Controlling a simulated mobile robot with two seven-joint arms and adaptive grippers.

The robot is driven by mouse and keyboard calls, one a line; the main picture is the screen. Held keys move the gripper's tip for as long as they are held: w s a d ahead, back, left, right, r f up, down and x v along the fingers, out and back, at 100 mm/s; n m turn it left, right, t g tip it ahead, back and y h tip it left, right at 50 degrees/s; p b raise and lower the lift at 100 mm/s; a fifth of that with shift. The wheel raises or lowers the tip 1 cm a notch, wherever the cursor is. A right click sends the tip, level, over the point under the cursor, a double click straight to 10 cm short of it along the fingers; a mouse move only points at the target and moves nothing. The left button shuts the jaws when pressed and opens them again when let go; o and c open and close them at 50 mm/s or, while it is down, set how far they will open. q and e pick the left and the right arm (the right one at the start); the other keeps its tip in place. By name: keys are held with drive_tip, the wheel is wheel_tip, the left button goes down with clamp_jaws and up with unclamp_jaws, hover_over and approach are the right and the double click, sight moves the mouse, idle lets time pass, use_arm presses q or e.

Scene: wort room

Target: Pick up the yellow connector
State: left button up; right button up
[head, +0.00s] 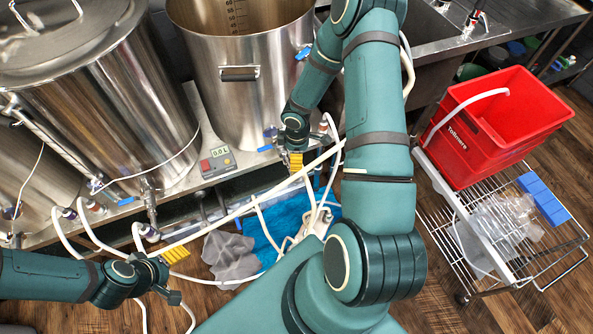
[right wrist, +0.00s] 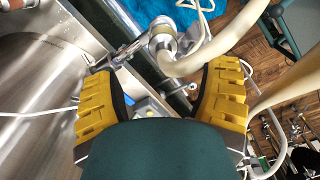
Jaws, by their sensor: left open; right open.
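I cannot make out a separate yellow connector; the clear yellow parts are my own ribbed finger pads. In the right wrist view a pale hose ends at a ringed metal fitting (right wrist: 163,38), beyond my fingers. My right gripper (right wrist: 158,100) is open, with its two yellow pads wide apart and nothing held between them. In the head view the right gripper (head: 294,162) is by the bench edge, near hoses below the middle kettle. My left gripper (head: 170,276) is open and empty at lower left, close to a long cream hose (head: 235,214).
Steel kettles (head: 241,95) stand on a bench with a red-buttoned controller (head: 217,161). Several hoses hang in front of it. A grey cloth (head: 231,257) and blue cloth (head: 287,226) lie below. A red crate (head: 505,125) sits on a wire cart (head: 475,222) at right.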

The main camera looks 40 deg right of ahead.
drive_tip(key=f+b, duration=0.1)
drive_tip(key=f, duration=0.7)
drive_tip(key=shift+a+f+b, duration=0.2)
drive_tip(key=shift+f+b, duration=0.1)
drive_tip(key=shift+b, duration=0.05)
drive_tip(key=shift+s, duration=0.1)
clamp_jaws()
